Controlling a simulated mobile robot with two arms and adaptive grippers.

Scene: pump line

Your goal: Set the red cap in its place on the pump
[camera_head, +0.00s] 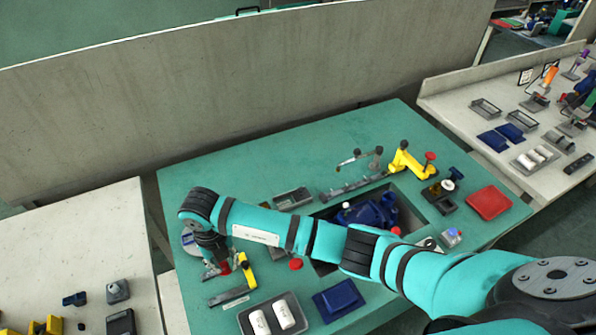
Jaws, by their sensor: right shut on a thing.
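The dark blue pump (371,211) sits in the recess of the green bench, partly hidden by my right arm. A red cap-like piece (295,264) lies on the bench left of the recess. Another small red piece (396,230) shows at the pump's lower right, just above my arm. My right gripper (213,268) is low at the bench's left side, beside a yellow clamp (247,271). My left gripper is not in view.
A second yellow clamp (405,161) with a red tip stands behind the recess. A grey tray (246,322) with white cylinders, a blue bin (338,300) and a red bin (488,202) stand on the bench. The bench's back left is clear. A grey wall (250,75) stands behind.

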